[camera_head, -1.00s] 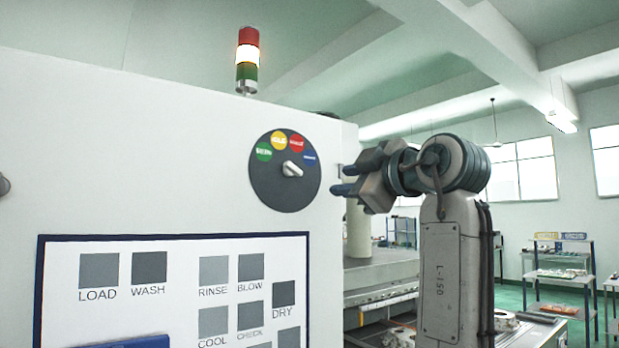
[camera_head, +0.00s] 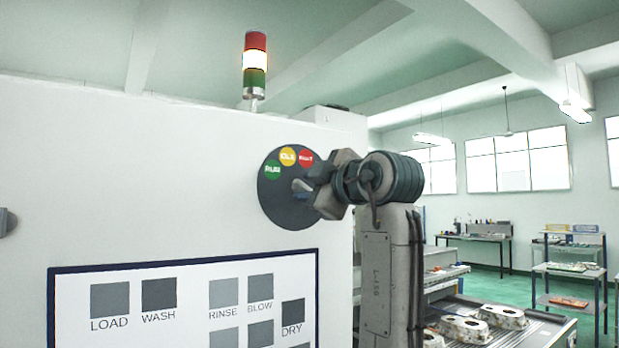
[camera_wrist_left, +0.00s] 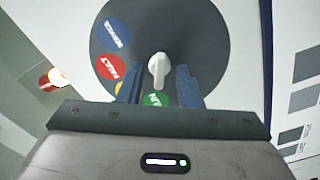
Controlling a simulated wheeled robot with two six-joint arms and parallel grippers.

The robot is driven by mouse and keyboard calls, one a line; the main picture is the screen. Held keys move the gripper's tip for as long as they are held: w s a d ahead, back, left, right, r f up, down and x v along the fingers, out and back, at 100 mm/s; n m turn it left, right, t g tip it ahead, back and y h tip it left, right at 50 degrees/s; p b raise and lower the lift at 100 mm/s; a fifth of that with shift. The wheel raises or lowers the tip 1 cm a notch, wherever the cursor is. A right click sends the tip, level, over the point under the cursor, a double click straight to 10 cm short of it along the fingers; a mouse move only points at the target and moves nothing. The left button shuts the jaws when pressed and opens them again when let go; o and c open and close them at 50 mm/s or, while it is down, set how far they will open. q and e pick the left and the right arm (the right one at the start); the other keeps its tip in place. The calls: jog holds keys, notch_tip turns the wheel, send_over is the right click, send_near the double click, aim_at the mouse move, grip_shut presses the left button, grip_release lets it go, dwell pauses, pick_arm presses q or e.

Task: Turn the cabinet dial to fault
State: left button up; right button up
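The cabinet dial (camera_head: 275,205) is a dark grey disc on the white cabinet front, with green, yellow and red labels along its upper edge. In the left wrist view the dial (camera_wrist_left: 205,40) also shows a blue label (camera_wrist_left: 117,33), the red label (camera_wrist_left: 110,67) and the green label (camera_wrist_left: 155,99); the yellow one is mostly hidden. The pale knob (camera_wrist_left: 158,68) stands at the dial's middle. My left gripper (camera_wrist_left: 158,74) is open, its blue fingers on either side of the knob with gaps showing. In the head view my left gripper (camera_head: 303,187) covers the dial's right part. My right gripper is not in view.
A bordered panel of grey squares (camera_head: 180,268) lies below the dial. A lit signal tower (camera_head: 255,62) stands on the cabinet (camera_head: 130,180). To the right are a table with castings (camera_head: 470,325) and shelves (camera_head: 570,268).

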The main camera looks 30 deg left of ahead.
pick_arm(q)
grip_shut()
dwell(0.4)
jog(key=m+b, duration=0.2)
jog(key=m, duration=0.1)
jog(key=shift+f, duration=0.15)
jog(key=m+b, duration=0.2)
jog(key=m, duration=0.2)
jog(key=shift+m, duration=0.3)
jog(key=m+b, duration=0.2)
jog(key=m, duration=0.2)
jog(key=shift+m+b, duration=0.8)
jog(key=shift+m, duration=1.2)
